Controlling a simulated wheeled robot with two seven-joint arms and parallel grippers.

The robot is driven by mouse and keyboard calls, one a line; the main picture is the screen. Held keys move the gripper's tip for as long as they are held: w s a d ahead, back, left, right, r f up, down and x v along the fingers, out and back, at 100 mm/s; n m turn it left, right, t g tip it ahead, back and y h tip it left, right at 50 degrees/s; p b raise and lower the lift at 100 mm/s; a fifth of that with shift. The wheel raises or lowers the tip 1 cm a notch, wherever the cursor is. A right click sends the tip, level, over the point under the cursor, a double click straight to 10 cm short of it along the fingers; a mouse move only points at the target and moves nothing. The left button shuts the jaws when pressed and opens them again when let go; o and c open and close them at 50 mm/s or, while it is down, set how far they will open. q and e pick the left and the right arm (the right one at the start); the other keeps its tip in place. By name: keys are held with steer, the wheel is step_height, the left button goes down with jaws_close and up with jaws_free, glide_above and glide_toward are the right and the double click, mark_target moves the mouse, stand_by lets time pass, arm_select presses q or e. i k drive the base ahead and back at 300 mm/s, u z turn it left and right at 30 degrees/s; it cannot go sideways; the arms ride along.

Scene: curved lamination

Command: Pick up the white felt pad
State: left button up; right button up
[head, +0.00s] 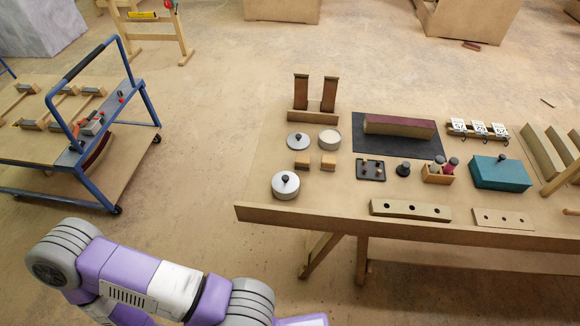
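I cannot pick out the white felt pad with certainty. A round open tin (330,139) on the workbench has a pale cream inside, and I cannot tell whether that is felt. Beside it lies a grey lid (299,141) with a dark knob. A lidded pale pot (286,187) stands nearer the bench's left front corner. Two small wood-backed blocks (302,163) lie between the pots. A purple and grey arm of mine crosses the lower left, short of the bench. Neither gripper shows in the head view.
The workbench (267,213) has a raised front edge. On it are a dark mat (365,147) with a long block, a teal box (500,173), a rack with white tags (480,128), and drilled wood blocks (410,209). A blue-framed cart (140,115) stands left; floor between is clear.

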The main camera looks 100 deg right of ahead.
mark_target(328, 162)
steer(key=z, duration=0.05)
steer(key=i, duration=0.15)
steer(key=z, duration=1.15)
